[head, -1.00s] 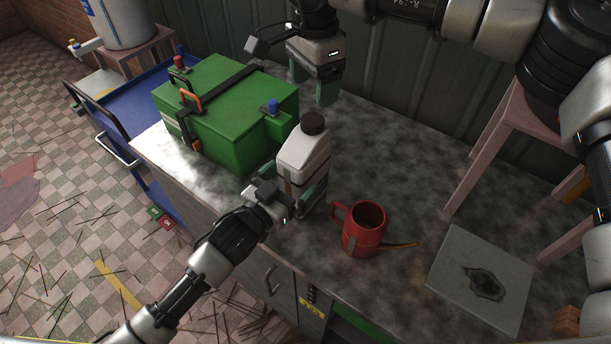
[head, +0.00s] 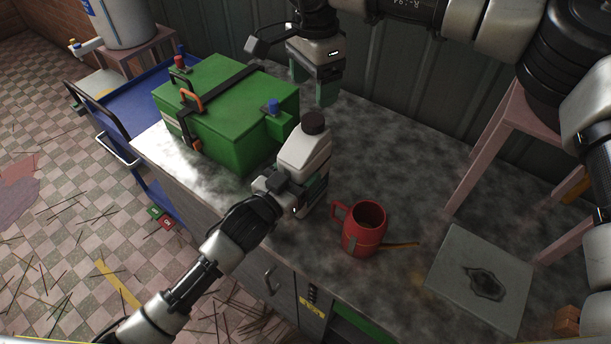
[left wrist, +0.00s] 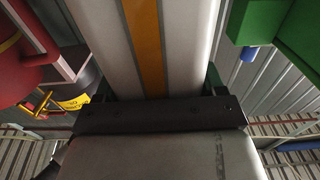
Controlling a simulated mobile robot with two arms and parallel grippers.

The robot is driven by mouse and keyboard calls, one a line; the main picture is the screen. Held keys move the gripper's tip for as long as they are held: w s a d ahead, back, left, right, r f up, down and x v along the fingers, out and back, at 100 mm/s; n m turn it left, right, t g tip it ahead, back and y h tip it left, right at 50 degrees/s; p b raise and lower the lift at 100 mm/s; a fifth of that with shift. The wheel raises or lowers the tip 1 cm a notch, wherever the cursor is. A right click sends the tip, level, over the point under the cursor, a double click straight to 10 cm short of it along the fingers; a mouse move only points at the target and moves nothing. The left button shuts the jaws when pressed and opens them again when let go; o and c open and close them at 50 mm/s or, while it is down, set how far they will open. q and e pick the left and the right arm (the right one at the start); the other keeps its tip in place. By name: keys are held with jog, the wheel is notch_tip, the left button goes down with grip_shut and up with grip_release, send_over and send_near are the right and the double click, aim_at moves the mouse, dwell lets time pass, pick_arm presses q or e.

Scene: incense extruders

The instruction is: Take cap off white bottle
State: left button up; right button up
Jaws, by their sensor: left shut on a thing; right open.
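The white bottle (head: 304,152) with its dark cap (head: 314,122) on top stands near the middle of the table, beside the green box. My left gripper (head: 306,187) is shut on the body of the bottle low down. In the left wrist view the bottle's pale side with an orange stripe (left wrist: 144,45) fills the middle between the fingers. My right gripper (head: 314,88) is open and empty. It hangs above and behind the bottle, apart from the cap. The cap sits on the bottle's neck.
A green box (head: 225,115) with clasps stands left of the bottle. A grey plate (head: 480,278) lies at the right. A metal wall (head: 420,95) closes off the back.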

aim_at(313, 119)
pick_arm(q)
jog(key=c, duration=0.5)
jog(key=shift+c, duration=0.3)
pick_arm(e)
jog(key=shift+m, duration=0.4)
jog(key=m, duration=0.4)
jog(key=shift+m, duration=0.3)
jog(key=m, duration=0.3)
jog(key=shift+m, duration=0.3)
jog(key=m, duration=0.5)
jog(key=shift+a+m, duration=0.1)
jog(key=shift+m, duration=0.3)
jog(key=m, duration=1.1)
jog(key=shift+m, duration=0.4)
jog(key=m, duration=0.9)
jog(key=shift+m, duration=0.3)
jog(key=m, duration=0.4)
jog(key=shift+f, duration=4.05)
